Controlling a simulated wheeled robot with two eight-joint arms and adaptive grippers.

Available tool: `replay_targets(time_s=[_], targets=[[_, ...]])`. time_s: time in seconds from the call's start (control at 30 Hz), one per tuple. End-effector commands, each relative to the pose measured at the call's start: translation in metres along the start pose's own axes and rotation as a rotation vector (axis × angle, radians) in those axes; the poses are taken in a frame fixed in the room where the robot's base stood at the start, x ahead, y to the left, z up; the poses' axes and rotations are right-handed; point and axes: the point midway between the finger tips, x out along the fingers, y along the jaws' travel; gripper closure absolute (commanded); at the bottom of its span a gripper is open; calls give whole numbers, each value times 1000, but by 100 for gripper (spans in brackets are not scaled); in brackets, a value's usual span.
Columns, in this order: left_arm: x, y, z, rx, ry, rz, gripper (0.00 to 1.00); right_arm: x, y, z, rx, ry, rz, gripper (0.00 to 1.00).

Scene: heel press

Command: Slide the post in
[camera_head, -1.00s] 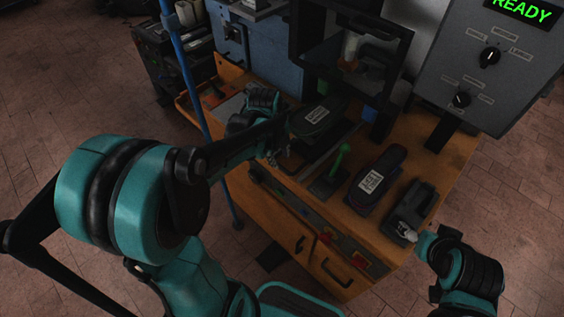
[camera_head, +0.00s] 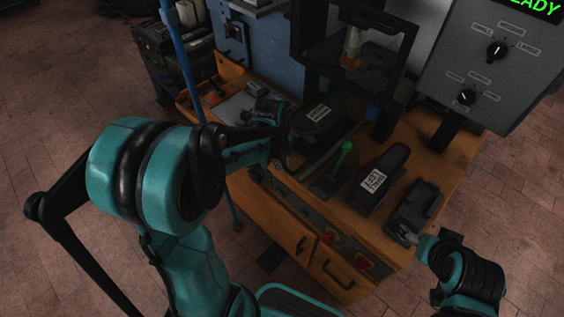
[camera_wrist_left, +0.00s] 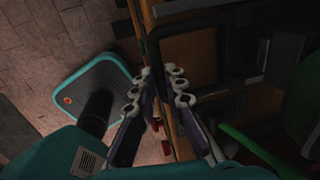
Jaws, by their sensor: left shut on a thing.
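A dark shoe-like form (camera_head: 317,115) with a white label sits on a low support, the likely post, in front of the press frame (camera_head: 352,45); most of that support is hidden. My left gripper (camera_head: 279,163) is at the bench's front edge, just below and left of the dark form. In the left wrist view its two fingers (camera_wrist_left: 159,78) flank a black bar handle (camera_wrist_left: 151,48), and they are shut on it. My right gripper (camera_head: 412,238) is low at the right, by a black block (camera_head: 412,208); its fingers are too small to read.
A grey control box (camera_head: 490,65) with dials stands at upper right. A blue pole (camera_head: 186,65) rises at left.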

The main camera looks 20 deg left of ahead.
Motion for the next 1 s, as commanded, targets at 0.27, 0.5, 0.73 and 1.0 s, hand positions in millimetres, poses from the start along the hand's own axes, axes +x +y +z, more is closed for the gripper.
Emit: replay_targets(time_s=[0.27,0.5,0.73,1.0], targets=[[9,-48,0,2,0,-2,100,2,0,2,0,0,0,25],[14,-80,-1,0,-1,-1,100,2,0,2,0,0,0,25],[14,-82,-1,0,-2,-5,100,2,0,2,0,0,0,25],[14,-81,-1,0,-1,-3,68,2,0,2,0,0,0,25]])
